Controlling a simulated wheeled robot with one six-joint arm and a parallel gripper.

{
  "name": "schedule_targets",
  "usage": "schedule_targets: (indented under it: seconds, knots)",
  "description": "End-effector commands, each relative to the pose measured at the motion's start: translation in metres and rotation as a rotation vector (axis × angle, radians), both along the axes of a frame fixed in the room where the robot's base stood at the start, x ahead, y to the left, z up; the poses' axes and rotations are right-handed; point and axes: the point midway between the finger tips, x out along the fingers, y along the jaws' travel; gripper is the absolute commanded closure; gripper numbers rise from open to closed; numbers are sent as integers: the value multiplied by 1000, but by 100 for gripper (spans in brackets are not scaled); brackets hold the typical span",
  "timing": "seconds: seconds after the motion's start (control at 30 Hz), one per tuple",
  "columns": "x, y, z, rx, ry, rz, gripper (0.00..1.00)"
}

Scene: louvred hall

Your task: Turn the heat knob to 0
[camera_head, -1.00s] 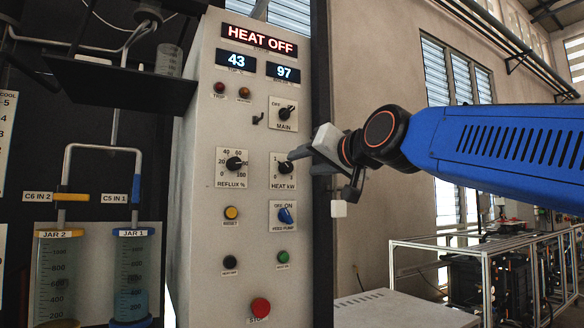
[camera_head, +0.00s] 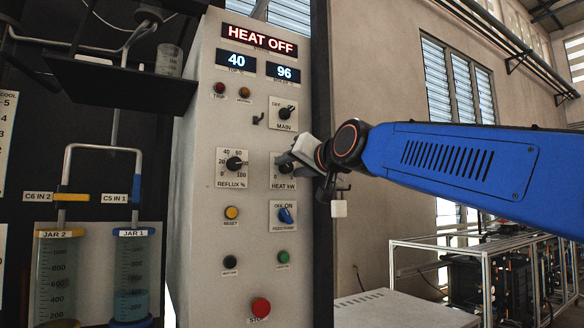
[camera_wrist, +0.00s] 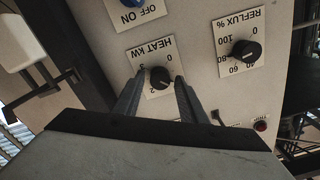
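The heat knob (camera_wrist: 160,77) is a black round knob on a white HEAT KW plate (camera_wrist: 152,51) in the wrist view, which shows the panel upside down. Its pale pointer line seems to point down and right there, not at the 0 mark; its exact reading is too small to tell. My gripper (camera_wrist: 160,84) is open, with one finger on each side of the knob. I cannot tell whether either finger touches it. In the head view my gripper (camera_head: 287,160) covers the knob and the upper part of the HEAT KW plate (camera_head: 283,186).
The REFLUX knob (camera_head: 235,163) is left of the heat plate, the MAIN switch (camera_head: 286,113) above, the blue feed pump switch (camera_head: 285,215) below. The red stop button (camera_head: 260,307) is lower. The display reads HEAT OFF (camera_head: 259,38). A white box (camera_wrist: 31,41) hangs beside the panel.

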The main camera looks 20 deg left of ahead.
Motion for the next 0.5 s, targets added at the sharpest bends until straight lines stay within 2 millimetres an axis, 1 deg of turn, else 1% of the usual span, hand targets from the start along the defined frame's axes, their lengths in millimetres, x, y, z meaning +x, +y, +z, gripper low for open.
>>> schedule_targets:
  seconds: [0.03, 0.07, 0.1, 0.13, 0.5]
  knots:
    - [0, 0, 0, 0, 0, 0, 76]
    - [0, 0, 0, 0, 0, 0, 83]
    - [0, 0, 0, 0, 0, 0, 92]
    - [0, 0, 0, 0, 0, 0, 98]
    - [0, 0, 0, -31, -34, 0, 98]
